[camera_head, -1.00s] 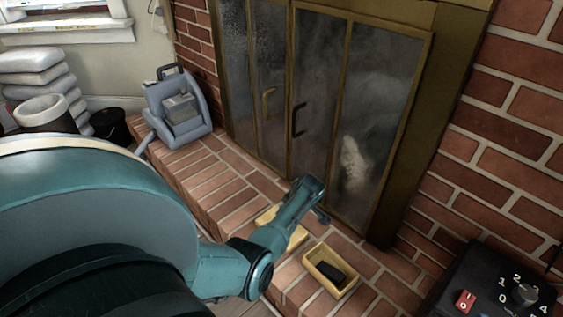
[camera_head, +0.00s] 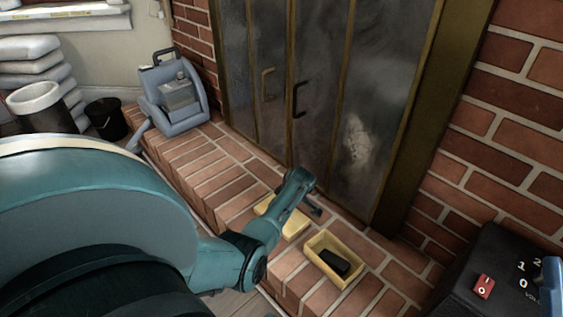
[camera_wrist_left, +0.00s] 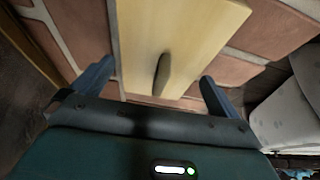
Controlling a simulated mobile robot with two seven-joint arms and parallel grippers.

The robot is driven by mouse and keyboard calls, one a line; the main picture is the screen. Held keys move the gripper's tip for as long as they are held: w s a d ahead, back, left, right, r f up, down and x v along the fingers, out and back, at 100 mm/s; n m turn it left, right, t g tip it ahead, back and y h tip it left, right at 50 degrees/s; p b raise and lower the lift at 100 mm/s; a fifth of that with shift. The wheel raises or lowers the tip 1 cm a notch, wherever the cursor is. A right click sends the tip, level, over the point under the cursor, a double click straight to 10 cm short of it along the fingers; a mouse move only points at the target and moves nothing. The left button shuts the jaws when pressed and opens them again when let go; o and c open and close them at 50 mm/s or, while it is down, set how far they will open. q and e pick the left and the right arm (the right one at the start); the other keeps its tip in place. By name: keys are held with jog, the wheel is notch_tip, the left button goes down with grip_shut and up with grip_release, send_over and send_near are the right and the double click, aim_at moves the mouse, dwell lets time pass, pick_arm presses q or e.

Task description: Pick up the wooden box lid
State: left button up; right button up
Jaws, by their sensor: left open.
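The wooden box lid (camera_head: 296,226) is a flat pale-yellow board lying on the brick hearth, partly hidden behind my left arm in the head view. The open wooden box (camera_head: 312,249) stands just right of it with a dark object (camera_head: 334,262) inside. My left gripper (camera_head: 314,207) is over the lid area. In the left wrist view the lid (camera_wrist_left: 185,25) lies between the two spread, empty fingers of the left gripper (camera_wrist_left: 157,72). A dark elongated mark or shadow (camera_wrist_left: 162,75) shows on it. I cannot tell the height gap.
Glass fireplace doors (camera_head: 350,120) rise behind the hearth. A grey-blue machine (camera_head: 175,95) and a black bucket (camera_head: 106,118) are at the left. A black control box (camera_head: 485,265) is at bottom right, partly covered by a blue part, possibly of my right arm.

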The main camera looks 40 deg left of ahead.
pick_arm(q)
jog(key=shift+c, duration=0.4)
jog(key=c, duration=0.7)
